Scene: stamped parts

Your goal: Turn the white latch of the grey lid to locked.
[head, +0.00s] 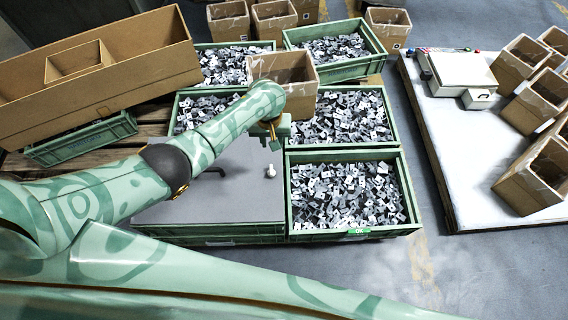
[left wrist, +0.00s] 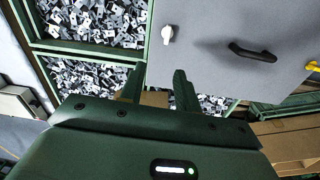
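The grey lid (head: 235,190) covers a green crate at the front middle of the head view. Its white latch (head: 270,171) sits near the lid's right edge, and a black handle (head: 212,171) is left of it, partly behind my arm. My left gripper (head: 273,138) is above the far part of the lid, beyond the latch and apart from it. In the left wrist view the latch (left wrist: 167,34) lies ahead of my left gripper (left wrist: 156,78), whose two fingers are spread with nothing between them. My right gripper is not in view.
Open green crates of metal parts (head: 346,192) stand right of and behind the lid. A cardboard box (head: 285,75) stands behind my left gripper. A long cardboard tray (head: 95,75) is at the left. A white table (head: 470,150) with boxes is at the right.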

